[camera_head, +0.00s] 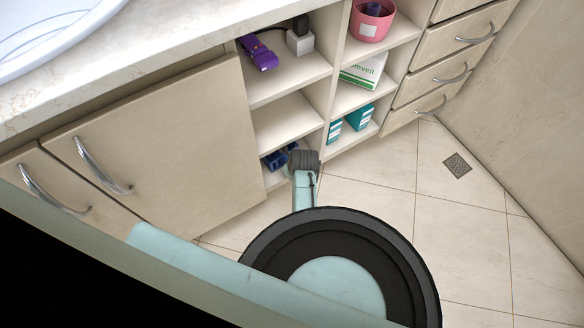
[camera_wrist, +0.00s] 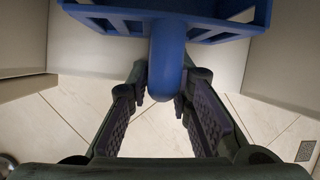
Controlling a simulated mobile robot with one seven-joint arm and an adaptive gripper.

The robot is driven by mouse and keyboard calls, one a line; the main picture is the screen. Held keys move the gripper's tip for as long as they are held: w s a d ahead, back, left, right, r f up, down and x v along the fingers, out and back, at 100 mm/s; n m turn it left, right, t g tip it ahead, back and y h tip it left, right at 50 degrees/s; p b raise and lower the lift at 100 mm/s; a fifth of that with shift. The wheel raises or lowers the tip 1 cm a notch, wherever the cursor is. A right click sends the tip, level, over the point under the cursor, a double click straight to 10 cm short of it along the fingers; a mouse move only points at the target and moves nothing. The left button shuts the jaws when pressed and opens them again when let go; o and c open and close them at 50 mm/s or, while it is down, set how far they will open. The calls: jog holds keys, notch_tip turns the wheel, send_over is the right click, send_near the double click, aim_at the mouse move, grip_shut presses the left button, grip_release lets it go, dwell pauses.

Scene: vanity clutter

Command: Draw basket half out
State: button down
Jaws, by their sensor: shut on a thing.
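The blue basket (camera_head: 273,161) is in the lowest open shelf compartment of the vanity, mostly hidden by the shelf above and my arm. In the wrist view the basket (camera_wrist: 108,22) shows its slotted front with a rounded handle (camera_wrist: 167,55) sticking out toward me. My gripper (camera_wrist: 162,98) has a finger on each side of this handle and is shut on it. In the head view my wrist is in front of the compartment and hides the fingers. How far the basket sticks out is hard to tell.
Shelf side walls (camera_wrist: 292,55) flank the basket closely. Shelves above hold a purple device (camera_head: 258,52) and a grey-white block (camera_head: 299,40). To the right are a pink pot (camera_head: 370,22), a white-green box (camera_head: 364,70) and teal boxes (camera_head: 359,117). The tiled floor (camera_head: 385,180) is clear.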

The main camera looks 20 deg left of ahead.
jog(key=shift+s+d+f, duration=0.1)
jog(key=shift+d+f, duration=0.1)
jog(key=shift+d, duration=0.05)
jog(key=shift+s+d+f+p, duration=0.25)
jog(key=shift+s+d+p, duration=0.5)
jog(key=shift+d, duration=0.3)
jog(key=shift+s, duration=0.1)
jog(key=shift+s+d, duration=0.1)
jog(key=shift+s+d+f+p, duration=0.1)
jog(key=shift+s+d+p, duration=0.55)
jog(key=shift+d, duration=0.35)
jog(key=shift+s+d+p, duration=0.65)
jog(key=shift+s+d, duration=0.05)
jog(key=shift+d, duration=0.25)
